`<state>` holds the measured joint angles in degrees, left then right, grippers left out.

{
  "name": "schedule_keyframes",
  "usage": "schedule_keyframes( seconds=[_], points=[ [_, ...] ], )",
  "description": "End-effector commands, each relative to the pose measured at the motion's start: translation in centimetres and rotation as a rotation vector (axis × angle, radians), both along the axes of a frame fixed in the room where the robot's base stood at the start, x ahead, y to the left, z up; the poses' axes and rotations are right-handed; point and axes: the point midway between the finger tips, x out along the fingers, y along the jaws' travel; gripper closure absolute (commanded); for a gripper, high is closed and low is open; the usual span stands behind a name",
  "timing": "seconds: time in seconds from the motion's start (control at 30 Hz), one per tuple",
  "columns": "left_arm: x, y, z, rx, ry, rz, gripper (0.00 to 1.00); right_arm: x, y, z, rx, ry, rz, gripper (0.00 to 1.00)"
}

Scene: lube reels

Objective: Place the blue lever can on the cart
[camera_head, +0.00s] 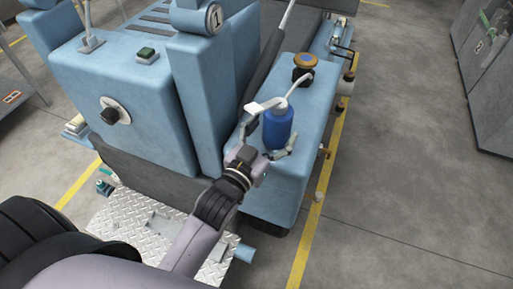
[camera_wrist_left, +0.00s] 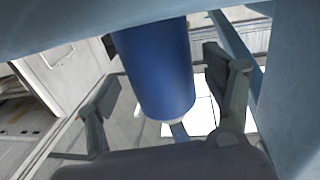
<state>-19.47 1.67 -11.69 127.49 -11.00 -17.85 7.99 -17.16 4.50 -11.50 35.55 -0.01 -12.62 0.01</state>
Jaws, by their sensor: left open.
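The blue lever can (camera_head: 278,129) has a pale top with a long light lever and spout. It stands upright on the light-blue side box of a vehicle (camera_head: 285,195). My left gripper (camera_head: 268,143) is open, with one finger on each side of the can's lower body. My right gripper is not in view. I cannot tell any thing in view to be the cart.
A brown-and-black cap (camera_head: 304,63) rises from the box behind the can. A dark slanted bar and the blue vehicle body (camera_head: 130,110) stand left of it. A diamond-plate step (camera_head: 130,225) lies lower left. Grey floor (camera_head: 420,180) is open at right, before grey cabinets (camera_head: 485,80).

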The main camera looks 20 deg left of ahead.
Motion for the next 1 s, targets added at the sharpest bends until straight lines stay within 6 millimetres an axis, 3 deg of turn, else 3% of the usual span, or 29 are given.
schedule_keyframes(
  seconds=[0.2, 0.4, 0.73, 0.87, 1.0],
  points=[
    [-4.3, 0.6, -0.1, 0.001, 0.005, 0.001, 0.25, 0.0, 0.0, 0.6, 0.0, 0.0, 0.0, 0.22],
    [-7.3, 1.1, -0.1, 0.0, 0.003, 0.001, 0.25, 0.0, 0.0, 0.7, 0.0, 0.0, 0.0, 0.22],
    [-9.3, 1.6, 0.0, 0.047, -0.012, -0.001, 0.2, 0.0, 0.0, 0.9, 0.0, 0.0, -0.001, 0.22],
    [-9.4, 2.6, -0.1, 0.268, -0.064, -0.008, 0.2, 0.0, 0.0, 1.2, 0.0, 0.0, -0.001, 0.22],
    [-9.4, 4.2, 0.0, 0.678, -0.173, -0.022, 0.2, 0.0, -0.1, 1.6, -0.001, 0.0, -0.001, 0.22]
  ],
)
